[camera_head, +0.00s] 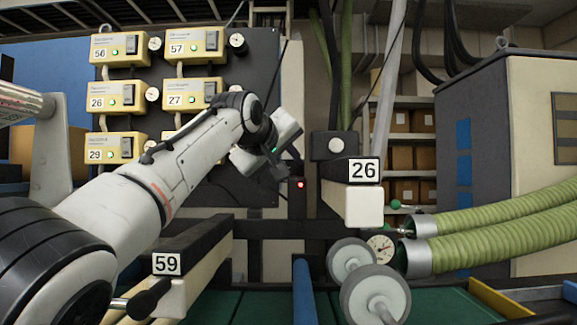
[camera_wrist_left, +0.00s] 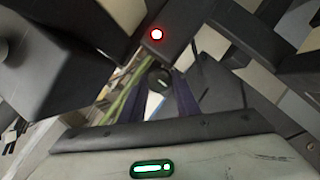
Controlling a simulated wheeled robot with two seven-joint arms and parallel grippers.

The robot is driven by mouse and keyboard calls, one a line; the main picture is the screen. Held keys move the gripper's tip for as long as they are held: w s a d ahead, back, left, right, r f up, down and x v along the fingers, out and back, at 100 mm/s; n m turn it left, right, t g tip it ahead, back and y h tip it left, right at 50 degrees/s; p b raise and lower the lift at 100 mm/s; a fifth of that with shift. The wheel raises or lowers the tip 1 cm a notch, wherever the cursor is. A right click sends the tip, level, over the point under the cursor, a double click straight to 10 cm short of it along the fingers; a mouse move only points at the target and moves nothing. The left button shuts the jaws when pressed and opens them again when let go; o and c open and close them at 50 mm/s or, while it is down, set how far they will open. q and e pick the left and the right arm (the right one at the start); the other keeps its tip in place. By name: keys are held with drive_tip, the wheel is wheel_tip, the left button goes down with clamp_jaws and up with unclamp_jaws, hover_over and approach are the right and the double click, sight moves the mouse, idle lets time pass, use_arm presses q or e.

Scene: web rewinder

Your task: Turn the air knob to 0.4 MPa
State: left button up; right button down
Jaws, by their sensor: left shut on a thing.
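The air knob (camera_wrist_left: 158,79) is a small dark round knob with a pale mark, seen in the left wrist view between the dark fingers of my left gripper (camera_wrist_left: 158,92). The gripper is shut on it. In the head view my left gripper (camera_head: 284,170) is at the centre, beside the dark panel's right edge, and the knob cannot be made out there. A white-faced dial gauge (camera_head: 381,246) shows at lower centre right; its reading is too small to tell. My right gripper is not in view.
A red lamp (camera_head: 300,184) glows just below my left gripper; it also shows in the wrist view (camera_wrist_left: 157,34). A block labelled 26 (camera_head: 350,190) and green hoses (camera_head: 500,220) stand to the right. Yellow numbered boxes (camera_head: 119,48) hang on the panel behind my arm.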

use_arm(q)
drive_tip(key=shift+a+r, duration=0.15)
drive_tip(key=shift+r, duration=0.1)
drive_tip(key=o, duration=1)
drive_tip(key=shift+s, duration=0.1)
drive_tip(key=shift+o, duration=0.2)
drive_tip(key=shift+f, duration=0.15)
drive_tip(key=b+v, duration=1)
